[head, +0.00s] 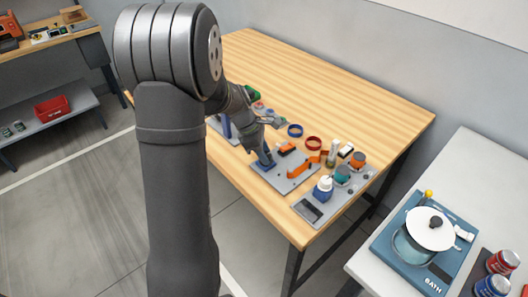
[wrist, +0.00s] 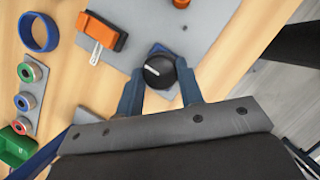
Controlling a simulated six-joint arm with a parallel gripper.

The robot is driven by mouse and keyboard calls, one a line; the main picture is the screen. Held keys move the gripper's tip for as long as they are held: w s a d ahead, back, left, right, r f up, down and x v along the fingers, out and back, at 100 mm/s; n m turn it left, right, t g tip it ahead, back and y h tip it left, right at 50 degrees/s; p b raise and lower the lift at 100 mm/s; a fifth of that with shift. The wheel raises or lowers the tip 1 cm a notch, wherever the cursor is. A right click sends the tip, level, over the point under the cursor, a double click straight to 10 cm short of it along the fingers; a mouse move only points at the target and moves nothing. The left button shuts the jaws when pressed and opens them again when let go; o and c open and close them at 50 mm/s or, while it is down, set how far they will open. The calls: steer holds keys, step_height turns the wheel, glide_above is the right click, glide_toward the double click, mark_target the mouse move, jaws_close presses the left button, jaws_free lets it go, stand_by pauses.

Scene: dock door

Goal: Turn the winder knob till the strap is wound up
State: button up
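The winder knob (wrist: 158,73) is round and black with a white pointer line, in the upper middle of the wrist view. It stands on a blue base (wrist: 160,49) at the edge of a grey plate (wrist: 205,30). My gripper (wrist: 159,64) has its blue fingers on either side of the knob, with narrow gaps showing, so it looks open. An orange block (wrist: 107,33) with a short whitish strap (wrist: 96,53) lies on the plate to the left. In the head view my gripper (head: 264,158) is down at the plate (head: 285,180) and hides the knob.
A blue ring (head: 295,130), a red ring (head: 314,143) and a second grey board (head: 309,211) with bottles and jars crowd around the plate. The back of the wooden table (head: 330,90) is clear. A white side table with a pot (head: 415,245) stands at right.

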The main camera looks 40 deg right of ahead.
steer(key=shift+c, duration=0.7)
steer(key=shift+m, duration=0.4)
steer(key=m, duration=0.1)
steer(key=m+g+y, duration=0.1)
steer(key=m, duration=0.1)
steer(key=shift+d+m, duration=0.2)
steer(key=shift+m, duration=0.1)
steer(key=shift+m+y, duration=1.1)
steer(key=shift+m, duration=1.1)
steer(key=o, duration=1)
